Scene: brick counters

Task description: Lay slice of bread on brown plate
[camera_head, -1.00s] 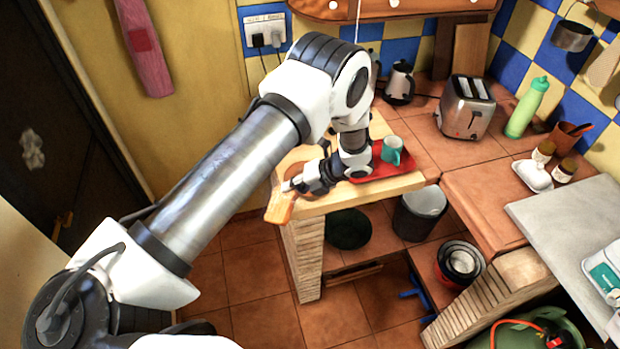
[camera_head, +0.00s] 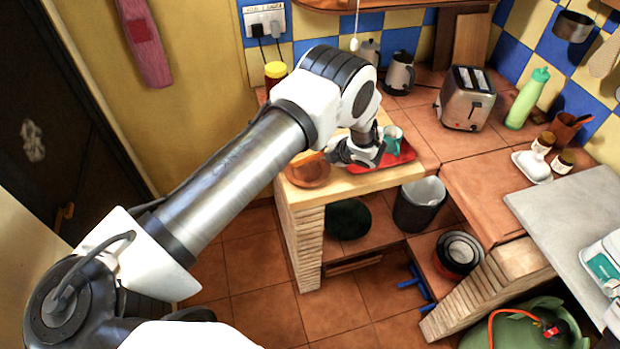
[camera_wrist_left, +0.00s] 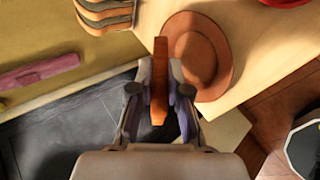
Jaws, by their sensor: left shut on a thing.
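My left gripper (camera_head: 328,156) is shut on a slice of bread (camera_wrist_left: 160,80), which stands edge-on between the fingers in the left wrist view. The gripper also shows there (camera_wrist_left: 158,98). The brown plate (camera_head: 308,180) lies on the wooden top at the counter's left corner. In the head view the held slice (camera_head: 309,157) appears over the plate's back part. In the wrist view the slice overlaps the left side of the plate (camera_wrist_left: 208,60). I cannot tell whether they touch. My right gripper is not in view.
Several bread slices (camera_wrist_left: 105,14) stand in a row at the top of the wrist view. A red tray (camera_head: 385,160) with a teal mug (camera_head: 392,139) is right of the plate. A yellow-lidded jar (camera_head: 275,72) stands behind my arm. A toaster (camera_head: 466,100) is farther right.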

